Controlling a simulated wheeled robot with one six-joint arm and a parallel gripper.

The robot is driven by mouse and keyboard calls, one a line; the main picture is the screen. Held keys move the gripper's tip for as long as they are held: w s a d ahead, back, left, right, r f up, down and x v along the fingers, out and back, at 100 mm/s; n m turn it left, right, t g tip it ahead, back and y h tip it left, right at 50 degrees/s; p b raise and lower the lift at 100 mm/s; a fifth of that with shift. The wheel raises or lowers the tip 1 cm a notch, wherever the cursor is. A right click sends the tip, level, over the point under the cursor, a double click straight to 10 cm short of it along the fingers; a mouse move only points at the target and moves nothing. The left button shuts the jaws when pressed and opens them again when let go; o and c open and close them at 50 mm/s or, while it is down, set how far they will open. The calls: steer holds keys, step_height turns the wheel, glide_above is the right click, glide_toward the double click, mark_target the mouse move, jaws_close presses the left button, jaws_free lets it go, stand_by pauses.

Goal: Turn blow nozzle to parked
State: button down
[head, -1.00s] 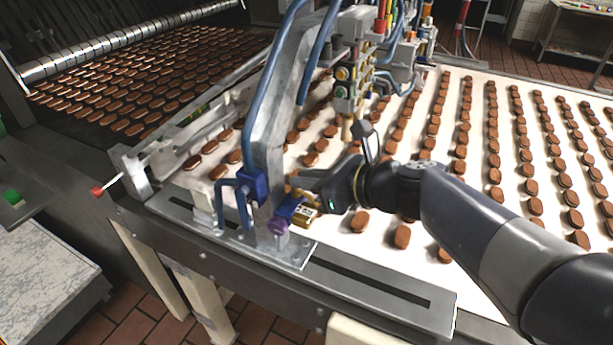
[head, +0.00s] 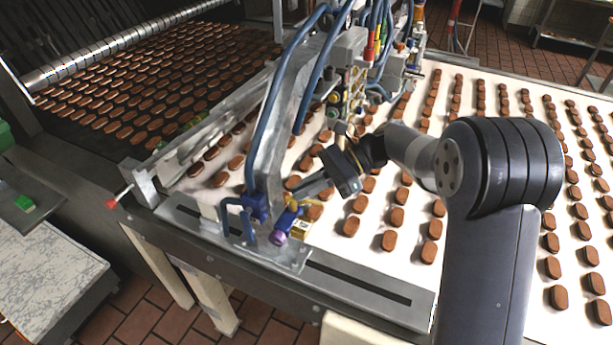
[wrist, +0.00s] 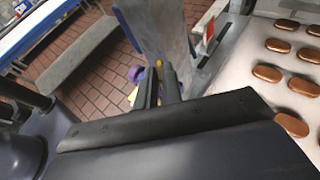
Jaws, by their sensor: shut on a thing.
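The blow nozzle (head: 285,222) is a small blue body with a purple end, low on the grey metal upright at the conveyor's near edge. Its purple end points down and toward the front. My gripper (head: 298,193) reaches it from the upper right and is shut at its upper end. In the wrist view my two dark fingers (wrist: 160,88) are close together, with a bit of yellow between them. The purple end (wrist: 136,73) shows just left of the fingers. The exact grip spot is hidden by the fingers.
The grey upright (head: 272,150) carries blue hoses close beside my gripper. A red knob (head: 111,203) sticks out at the left. A slotted metal plate (head: 365,285) runs along the front edge.

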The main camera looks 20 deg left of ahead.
steer(key=shift+w+a+f+n+g+h+p, duration=0.15)
steer(key=shift+a+n+g+h+p, duration=0.1)
steer(key=shift+n+g+h+p, duration=0.7)
steer(key=shift+w+a+r+n+g+h+p, duration=0.1)
steer(key=shift+a+n+g+h+p, duration=0.1)
steer(key=shift+n+g+h+p, duration=0.7)
steer(key=shift+f+n+h, duration=0.1)
steer(key=shift+n+h, duration=0.35)
steer(key=c, duration=1.6)
jaws_free()
steer(key=shift+t, duration=0.25)
steer(key=shift+o, duration=0.2)
